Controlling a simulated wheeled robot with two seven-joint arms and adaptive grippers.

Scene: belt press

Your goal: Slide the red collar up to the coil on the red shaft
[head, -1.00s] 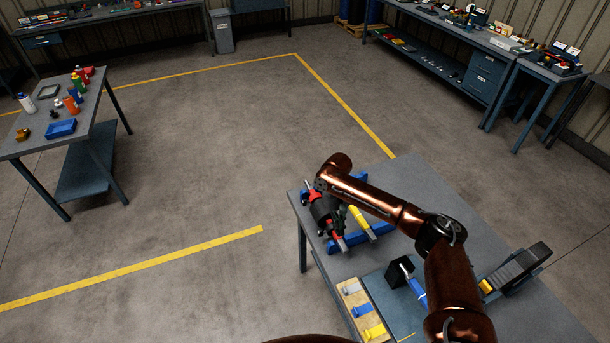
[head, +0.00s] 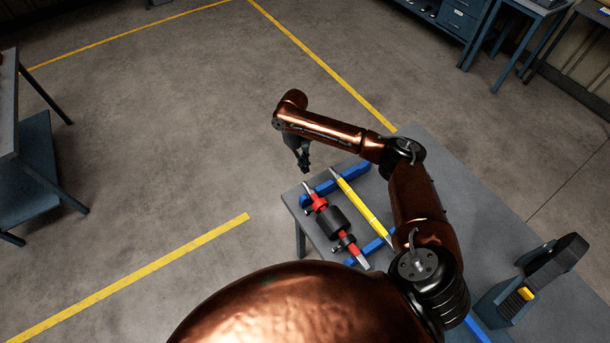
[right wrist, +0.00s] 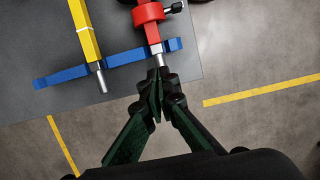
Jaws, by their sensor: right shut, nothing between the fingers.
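The red shaft (head: 351,248) lies across two blue supports (head: 322,188) near the table's left corner. The thick black coil (head: 335,222) sits around its middle. The red collar (head: 319,204) is around the shaft on the far side of the coil; I cannot tell how wide any gap is. In the right wrist view the red collar (right wrist: 148,13) has a black side knob; the coil is out of that view. My right gripper (right wrist: 157,88) is shut and empty, just off the shaft's bare metal end (right wrist: 158,60). It also shows in the head view (head: 304,168). My left gripper is out of view.
A yellow shaft (head: 362,205) lies beside the red one on the same supports. A dark device with a yellow part (head: 525,293) stands at the table's right. The table edge (right wrist: 196,75) is close to the gripper, with open floor beyond.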

